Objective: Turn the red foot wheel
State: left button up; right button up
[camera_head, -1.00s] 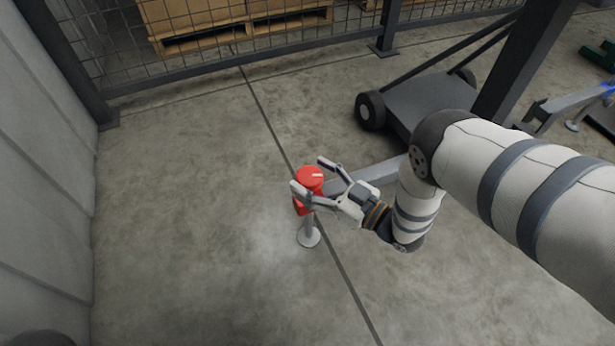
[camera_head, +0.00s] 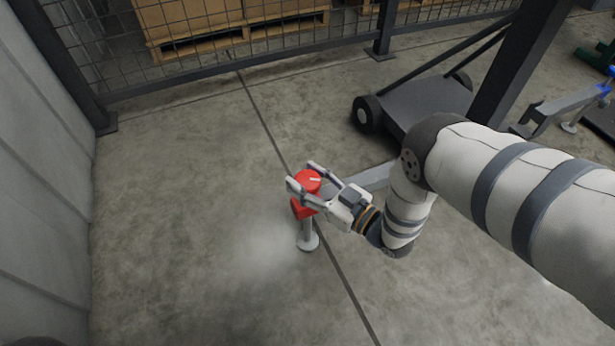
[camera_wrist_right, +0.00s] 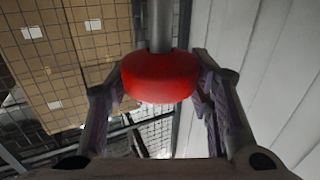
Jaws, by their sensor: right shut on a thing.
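The red foot wheel (camera_head: 307,181) is a round knob with a white mark on top, above a red block (camera_head: 301,208) on a metal post with a round foot plate (camera_head: 307,242) on the floor. My right gripper (camera_head: 300,177) is shut on the wheel, one finger on each side of it. In the right wrist view the wheel (camera_wrist_right: 160,77) sits between the two fingers, with a grey rod beyond it. My left gripper is not in view.
A grey beam (camera_head: 370,177) runs from behind the gripper towards a dark wheeled base (camera_head: 425,108). A mesh fence (camera_head: 240,50) with pallets (camera_head: 190,42) behind it stands at the back. A pale wall (camera_head: 45,180) is at left. Concrete floor around the post is clear.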

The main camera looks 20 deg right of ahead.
jog(key=m+t+h, duration=0.1)
jog(key=h, duration=0.1)
jog(key=m+h+p, duration=0.1)
jog(key=m+h, duration=0.1)
jog(key=shift+r+t+h+p, duration=0.15)
jog(key=shift+t+h+p, duration=0.15)
jog(key=shift+t, duration=0.1)
jog(key=m+h, duration=0.3)
jog(key=h, duration=0.1)
jog(key=m+h, duration=0.1)
jog(key=h, duration=0.1)
jog(key=m+h, duration=0.1)
jog(key=h, duration=0.1)
jog(key=m+h, duration=0.1)
jog(key=h, duration=0.1)
jog(key=shift+f+m+g, duration=0.3)
jog(key=shift+m+g, duration=0.1)
jog(key=shift+r+m+g+h+b, duration=0.1)
jog(key=shift+m+g+h+b, duration=0.55)
jog(key=shift+m+h, duration=0.6)
jog(key=shift+h, duration=0.45)
jog(key=o, duration=1.2)
